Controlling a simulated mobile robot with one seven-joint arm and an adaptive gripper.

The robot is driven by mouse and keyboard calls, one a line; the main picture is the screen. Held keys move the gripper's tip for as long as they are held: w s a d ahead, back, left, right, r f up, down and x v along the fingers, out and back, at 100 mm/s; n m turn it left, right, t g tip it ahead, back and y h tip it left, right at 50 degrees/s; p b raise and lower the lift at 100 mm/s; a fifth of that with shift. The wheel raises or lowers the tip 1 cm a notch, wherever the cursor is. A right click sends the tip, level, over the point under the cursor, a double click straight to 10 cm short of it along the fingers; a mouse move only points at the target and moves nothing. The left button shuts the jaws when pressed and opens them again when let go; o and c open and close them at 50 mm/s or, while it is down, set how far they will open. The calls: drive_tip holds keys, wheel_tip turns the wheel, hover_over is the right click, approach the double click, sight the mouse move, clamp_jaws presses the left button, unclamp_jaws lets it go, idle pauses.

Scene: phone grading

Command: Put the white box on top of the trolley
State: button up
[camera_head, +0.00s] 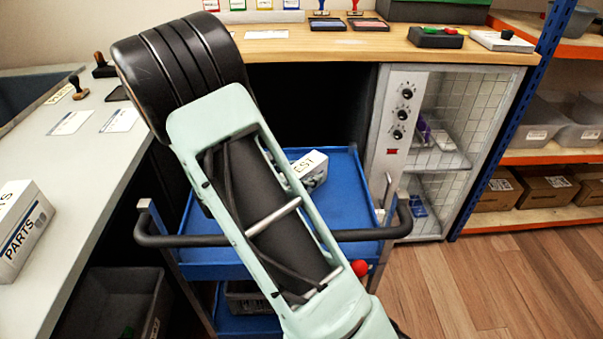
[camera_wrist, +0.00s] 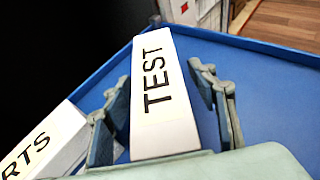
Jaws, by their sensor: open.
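A white box marked TEST (camera_head: 311,168) rests on the blue top tray of the trolley (camera_head: 345,205), partly hidden by my arm in the head view. In the wrist view the TEST box (camera_wrist: 160,95) lies between the two fingers of my open gripper (camera_wrist: 158,82). The left finger is close to its side, and blue tray shows between the box and the right finger. Another white box, with the letters RTS showing (camera_wrist: 45,145), is at the lower left of the wrist view, outside the left finger. My gripper is hidden behind my arm in the head view.
A white box marked PARTS (camera_head: 22,232) stands on the left counter (camera_head: 85,165). The trolley's dark handle (camera_head: 370,234) runs across its near side. A glass-fronted cabinet (camera_head: 430,150) stands right of the trolley. The tray's right part is bare.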

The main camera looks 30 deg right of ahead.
drive_tip(key=shift+a+r, duration=0.2)
drive_tip(key=shift+r, duration=0.1)
drive_tip(key=p+v, duration=0.2)
drive_tip(key=v, duration=0.5)
drive_tip(key=shift+s+f+p, duration=0.1)
drive_tip(key=shift+p, duration=0.25)
